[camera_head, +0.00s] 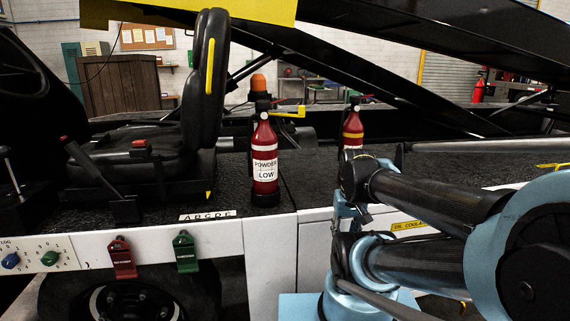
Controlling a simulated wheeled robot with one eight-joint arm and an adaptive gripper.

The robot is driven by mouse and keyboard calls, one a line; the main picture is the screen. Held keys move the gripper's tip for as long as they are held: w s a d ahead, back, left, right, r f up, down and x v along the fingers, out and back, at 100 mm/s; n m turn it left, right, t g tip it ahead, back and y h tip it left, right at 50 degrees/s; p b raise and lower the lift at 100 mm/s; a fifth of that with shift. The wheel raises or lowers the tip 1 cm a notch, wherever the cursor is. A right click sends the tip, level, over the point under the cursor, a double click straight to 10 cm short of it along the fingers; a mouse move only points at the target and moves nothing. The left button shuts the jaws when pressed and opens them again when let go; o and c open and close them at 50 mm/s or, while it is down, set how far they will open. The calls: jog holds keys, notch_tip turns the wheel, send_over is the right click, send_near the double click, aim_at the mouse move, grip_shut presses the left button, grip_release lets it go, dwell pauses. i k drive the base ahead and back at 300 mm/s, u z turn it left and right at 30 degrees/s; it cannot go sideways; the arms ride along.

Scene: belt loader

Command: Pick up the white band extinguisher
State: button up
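A red extinguisher (264,157) stands upright on the dark deck left of centre. It has a white label band reading "POWDER" and "LOW", with a black top and base. A second red extinguisher (353,127) stands farther back to the right. It has a yellow band and a white patch below it, and my arm hides its lower part. My arm's dark and light-blue links fill the right side, right of the white-labelled extinguisher and apart from it in the picture. I cannot make out my gripper's fingers.
A black seat (205,90) and a lever (85,165) are left of the extinguisher. An orange beacon (258,82) stands behind it. Red (122,258) and green (186,252) tags hang on the white side panel. Dark beams slant overhead. Another extinguisher (479,88) is at the far wall.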

aim_at(264, 139)
jog(key=z, duration=1.15)
jog(key=k, duration=2.4)
jog(key=u, duration=0.9)
jog(key=i, duration=1)
